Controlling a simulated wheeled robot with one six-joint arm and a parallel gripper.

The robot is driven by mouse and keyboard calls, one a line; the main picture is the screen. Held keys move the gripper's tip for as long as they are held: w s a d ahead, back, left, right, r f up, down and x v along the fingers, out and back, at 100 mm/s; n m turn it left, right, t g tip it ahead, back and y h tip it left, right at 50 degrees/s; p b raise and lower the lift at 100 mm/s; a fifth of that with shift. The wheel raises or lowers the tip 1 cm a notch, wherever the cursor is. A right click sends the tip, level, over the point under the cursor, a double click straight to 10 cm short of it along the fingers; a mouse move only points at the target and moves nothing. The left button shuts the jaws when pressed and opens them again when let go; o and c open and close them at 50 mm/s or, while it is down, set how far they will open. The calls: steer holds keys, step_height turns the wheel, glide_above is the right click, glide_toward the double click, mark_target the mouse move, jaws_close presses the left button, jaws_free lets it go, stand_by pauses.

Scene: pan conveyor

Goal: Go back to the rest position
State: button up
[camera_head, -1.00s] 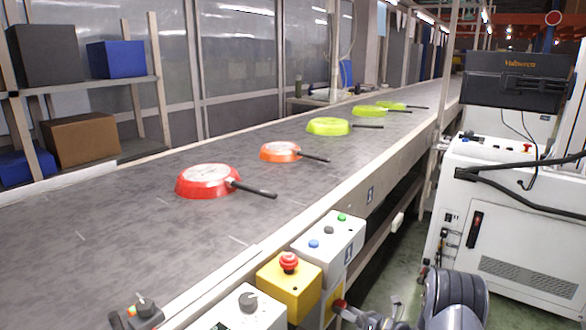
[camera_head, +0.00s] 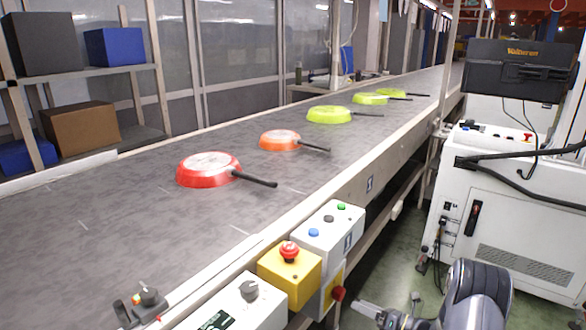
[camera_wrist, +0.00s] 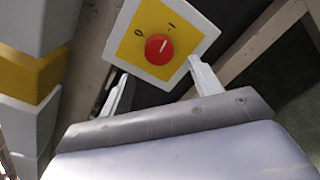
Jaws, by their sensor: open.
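My gripper (camera_head: 362,306) is at the lower right of the head view, just right of a red rotary knob (camera_head: 338,293) on the side of a yellow box (camera_head: 289,275). In the wrist view, my gripper (camera_wrist: 160,78) is open and empty, its two fingers apart. The knob (camera_wrist: 158,49) shows ahead of the fingers on a yellow plate (camera_wrist: 187,22) marked 0 and I. Its white mark appears to point toward the I. There is a gap between the fingers and the knob.
A conveyor (camera_head: 120,250) carries a red pan (camera_head: 209,169), an orange pan (camera_head: 280,140) and several green pans (camera_head: 328,115). Grey control boxes (camera_head: 330,228) line its edge. A white machine cabinet (camera_head: 510,220) stands at right. Green floor (camera_head: 395,255) lies between.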

steer(key=x, duration=0.5)
steer(key=shift+w+a+b, duration=0.15)
steer(key=shift+a+b, duration=0.1)
steer(key=shift+b, duration=0.15)
steer(key=shift+w+a+f, duration=0.1)
steer(key=shift+w+a, duration=0.15)
steer(key=shift+a, duration=0.05)
steer(key=n+b, duration=0.1)
steer(key=n, duration=0.2)
steer(key=shift+d+b, duration=0.1)
steer(key=shift+b, duration=0.3)
steer(key=n+b, duration=0.5)
steer(key=n, duration=0.8)
glide_toward(342, 296)
steer(key=x, duration=0.2)
steer(key=shift+w+f+t, duration=0.25)
steer(key=shift+f+t, duration=0.05)
